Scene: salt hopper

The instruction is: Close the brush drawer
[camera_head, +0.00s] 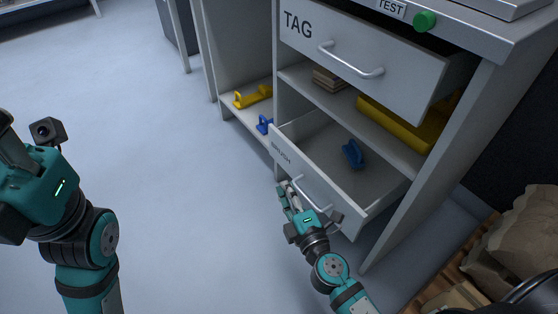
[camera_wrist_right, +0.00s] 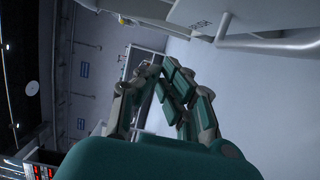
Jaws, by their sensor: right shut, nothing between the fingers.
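The brush drawer (camera_head: 318,189), a light grey drawer with BRUSH lettered on its front, stands pulled out low in the cabinet. A blue brush (camera_head: 353,153) lies inside it. Its silver handle (camera_head: 312,196) runs along the front. My right gripper (camera_head: 286,192) is shut and empty, at the left part of the drawer front, close to the handle; I cannot tell whether it touches. In the right wrist view, the fingers (camera_wrist_right: 165,85) are together and the drawer front (camera_wrist_right: 205,20) with its handle (camera_wrist_right: 262,42) shows at upper right. My left arm is at the left of the head view, its fingertips out of frame.
Above, the TAG drawer (camera_head: 365,60) also stands partly out. A shelf between holds a yellow object (camera_head: 400,122). A yellow tool (camera_head: 253,97) and a blue one (camera_head: 264,125) lie in the left bay. Sacks (camera_head: 520,235) on a pallet fill the lower right. Left floor is clear.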

